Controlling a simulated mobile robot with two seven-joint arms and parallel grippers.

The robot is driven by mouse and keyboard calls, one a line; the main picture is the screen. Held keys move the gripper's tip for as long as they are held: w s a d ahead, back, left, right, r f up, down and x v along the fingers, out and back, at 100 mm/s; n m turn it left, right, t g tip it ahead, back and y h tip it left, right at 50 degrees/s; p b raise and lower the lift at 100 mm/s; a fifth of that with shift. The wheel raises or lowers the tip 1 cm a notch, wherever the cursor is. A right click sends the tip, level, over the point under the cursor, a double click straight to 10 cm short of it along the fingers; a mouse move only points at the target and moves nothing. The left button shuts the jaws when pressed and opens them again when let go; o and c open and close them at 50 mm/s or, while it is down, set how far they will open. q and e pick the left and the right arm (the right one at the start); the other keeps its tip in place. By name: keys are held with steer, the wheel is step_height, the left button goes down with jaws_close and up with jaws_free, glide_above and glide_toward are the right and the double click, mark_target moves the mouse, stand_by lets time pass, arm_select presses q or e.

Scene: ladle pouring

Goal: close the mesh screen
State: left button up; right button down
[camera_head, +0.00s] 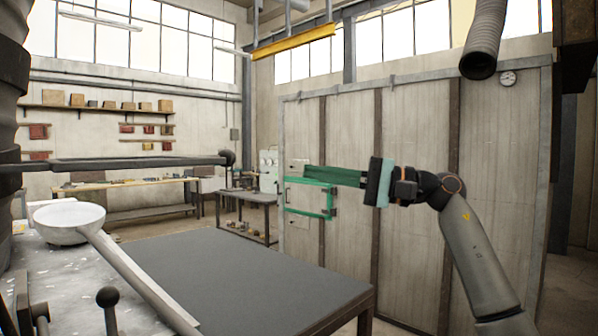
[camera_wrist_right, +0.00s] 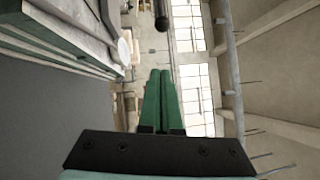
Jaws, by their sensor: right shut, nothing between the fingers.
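A thin green rectangular frame (camera_head: 333,200), which looks like the mesh screen, shows at mid-picture in the head view. I cannot make out mesh in it, nor tell how far it stands open. My right gripper (camera_head: 308,175) comes in from the right with its green fingers pointing left, across the frame's upper edge in the picture. Whether they touch is unclear. In the wrist view the fingers (camera_wrist_right: 165,74) are together and empty. My left gripper is not in view.
A white ladle bowl (camera_head: 68,222) with a long handle lies at left, near a grey table (camera_head: 240,270) with a clear top. A dark bar (camera_head: 140,163) ending in a ball reaches in from the left. A panelled wall (camera_head: 420,130) stands behind my right arm.

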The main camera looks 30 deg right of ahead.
arm_select(q)
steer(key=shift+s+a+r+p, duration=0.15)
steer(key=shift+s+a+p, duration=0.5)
steer(key=shift+p, duration=0.2)
arm_select(e)
steer(key=w+a+r, duration=0.2)
steer(key=w+a, duration=0.2)
steer(key=a, duration=0.6)
steer(key=shift+a, duration=0.15)
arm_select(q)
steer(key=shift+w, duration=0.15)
